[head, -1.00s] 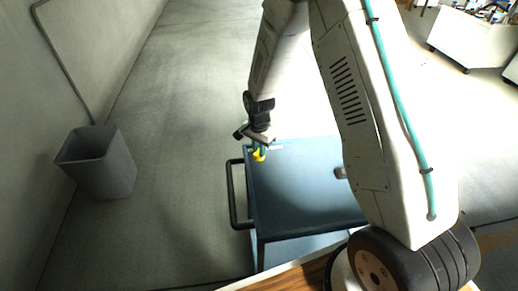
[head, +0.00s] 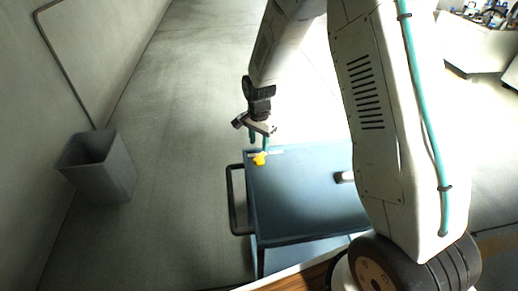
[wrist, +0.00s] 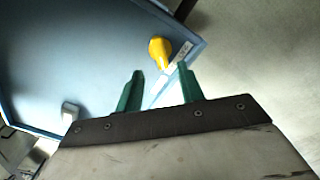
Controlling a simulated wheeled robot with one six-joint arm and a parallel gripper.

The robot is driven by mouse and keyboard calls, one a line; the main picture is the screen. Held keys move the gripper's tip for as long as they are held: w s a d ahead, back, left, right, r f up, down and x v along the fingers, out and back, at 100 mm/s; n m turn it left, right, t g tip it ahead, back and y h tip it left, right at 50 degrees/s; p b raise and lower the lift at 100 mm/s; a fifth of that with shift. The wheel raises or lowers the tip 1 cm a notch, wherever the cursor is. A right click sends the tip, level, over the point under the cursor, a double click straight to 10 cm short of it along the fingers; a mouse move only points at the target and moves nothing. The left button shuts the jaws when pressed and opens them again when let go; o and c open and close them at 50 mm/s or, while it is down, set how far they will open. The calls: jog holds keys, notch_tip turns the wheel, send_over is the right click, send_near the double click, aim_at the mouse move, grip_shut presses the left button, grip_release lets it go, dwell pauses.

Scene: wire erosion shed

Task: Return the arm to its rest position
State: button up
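My gripper (head: 259,142) hangs from my arm above the left part of a blue cart top. In the wrist view its two green fingers (wrist: 158,88) stand apart with nothing between them. A yellow object (head: 259,159) lies on the cart near its left edge, just below the fingers and apart from them. It also shows in the wrist view (wrist: 159,51), beyond the fingertips, beside a white label. My arm is raised and bent over the cart.
The blue cart (head: 300,207) has a dark handle (head: 233,200) on its left. A grey bin (head: 98,168) stands by the left wall. The floor between is clear.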

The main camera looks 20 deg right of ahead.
jog(key=shift+r, duration=0.6)
jog(key=shift+s+n, duration=0.3)
jog(key=shift+n, duration=0.1)
jog(key=s+d+r+n, duration=0.1)
jog(key=s+r+n, duration=0.4)
jog(key=s+r, duration=0.8)
jog(key=s+d+r+n+t, duration=0.1)
jog(key=s+r+n, duration=0.4)
jog(key=s+r, duration=0.9)
jog(key=shift+s+d+r+n, duration=0.3)
jog(key=shift+s+d, duration=0.35)
jog(key=shift+s, duration=2.55)
